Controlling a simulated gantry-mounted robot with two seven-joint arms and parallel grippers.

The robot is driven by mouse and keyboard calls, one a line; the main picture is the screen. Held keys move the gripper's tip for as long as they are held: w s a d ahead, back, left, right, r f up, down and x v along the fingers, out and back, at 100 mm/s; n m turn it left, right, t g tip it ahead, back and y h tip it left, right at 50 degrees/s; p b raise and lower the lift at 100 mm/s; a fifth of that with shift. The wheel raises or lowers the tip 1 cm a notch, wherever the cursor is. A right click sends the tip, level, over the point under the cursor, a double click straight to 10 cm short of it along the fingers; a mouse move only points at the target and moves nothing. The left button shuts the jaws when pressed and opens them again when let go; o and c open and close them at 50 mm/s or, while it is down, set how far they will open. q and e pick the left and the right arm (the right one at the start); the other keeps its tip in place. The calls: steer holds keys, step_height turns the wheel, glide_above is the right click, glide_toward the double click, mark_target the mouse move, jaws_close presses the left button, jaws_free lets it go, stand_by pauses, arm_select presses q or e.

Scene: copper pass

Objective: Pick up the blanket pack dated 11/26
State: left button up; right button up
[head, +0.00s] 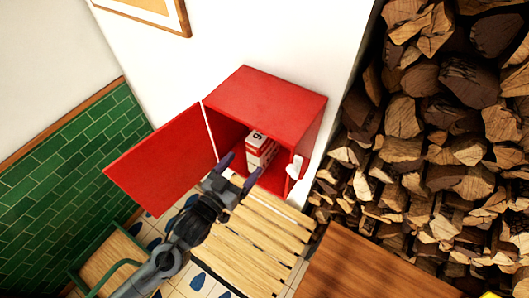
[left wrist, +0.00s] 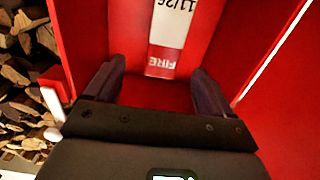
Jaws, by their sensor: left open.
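A red cabinet (head: 265,92) stands against the white wall with its door (head: 158,160) swung open to the left. A red and white blanket pack (head: 260,150) stands inside it. In the left wrist view the pack (left wrist: 164,62) shows "11/26" on a white panel and "FIRE" on a red band, upside down. My left gripper (head: 239,168) is open at the cabinet's mouth, its two fingers apart. In the left wrist view the open fingers (left wrist: 157,88) point at the pack, with the pack between their lines and no visible contact. My right gripper is not in view.
A white latch piece (head: 295,167) is on the cabinet's right edge. A wooden slatted surface (head: 250,240) lies below the cabinet. Stacked firewood (head: 420,130) fills the right side, and a brown wooden top (head: 365,265) is at lower right.

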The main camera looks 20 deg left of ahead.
mark_target(253, 152)
arm_select(q)
steer(key=x, duration=0.2)
steer(key=p+x, duration=0.1)
steer(key=x, duration=0.1)
steer(key=shift+w+r, duration=0.25)
steer(key=shift+x, duration=0.75)
steer(key=p+x, duration=0.1)
steer(key=x, duration=0.3)
steer(key=shift+w+a+p, duration=0.15)
steer(key=shift+w+p, duration=0.15)
steer(key=shift+p, duration=0.1)
steer(key=shift+w+f, duration=0.1)
steer(key=shift+w, duration=0.15)
jaws_close()
